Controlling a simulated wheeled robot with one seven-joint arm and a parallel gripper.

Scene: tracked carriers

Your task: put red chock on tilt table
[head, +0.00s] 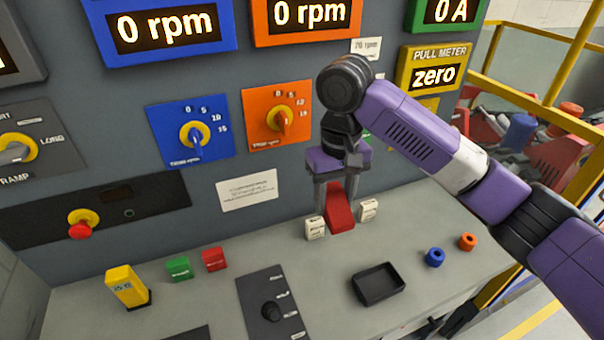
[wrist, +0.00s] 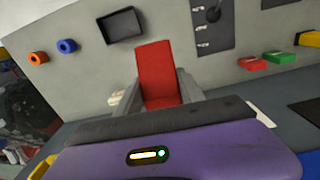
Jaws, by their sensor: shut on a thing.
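The red chock (head: 341,211) is a wedge-shaped block at the back of the grey console top, near the upright panel. My gripper (head: 336,196) points down with its two grey fingers on either side of the chock's upper part, shut on it. In the wrist view the red chock (wrist: 158,72) shows between the fingers, with its sloping face toward the far side. Whether its lower end touches the console is hard to tell. I cannot pick out a tilt table for certain in either view.
Small white labelled blocks (head: 315,228) stand close on both sides of the chock. A black tray (head: 379,284), a blue ring (head: 435,257) and an orange ring (head: 468,241) lie to the right. Green (head: 179,268) and red (head: 214,259) blocks and a yellow device (head: 127,287) stand left.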

